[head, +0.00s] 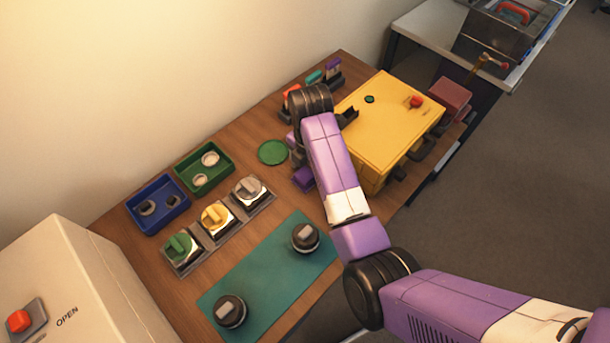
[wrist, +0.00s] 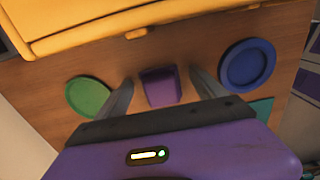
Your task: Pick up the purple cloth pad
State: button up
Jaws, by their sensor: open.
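The purple cloth pad (wrist: 160,87) lies on the wooden table in the wrist view, a small dark purple block shape between a green disc (wrist: 88,97) and a blue disc (wrist: 247,66). My gripper (wrist: 162,78) is open, with one grey finger on each side of the pad in the picture. Gaps show between pad and fingers; I cannot tell how far above the table the fingertips are. In the head view my arm hides most of this spot; a purple patch (head: 303,179) beside the arm looks like the pad.
A yellow box (head: 392,120) stands close to the pad and also tops the wrist view (wrist: 130,20). Left are a green tray (head: 204,165), a blue tray (head: 157,204) and knobbed blocks (head: 217,217). A teal mat (head: 265,283) holds two dark round parts.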

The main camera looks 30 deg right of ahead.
aim_at(308, 171)
jog(key=shift+f, duration=0.15)
jog(key=c, duration=1.4)
jog(key=shift+c, duration=0.2)
notch_tip(308, 171, up, 9)
jog(key=shift+f+p, duration=0.15)
jog(key=shift+p, duration=0.65)
jog(key=shift+r+p, duration=0.6)
jog(key=shift+r, duration=0.1)
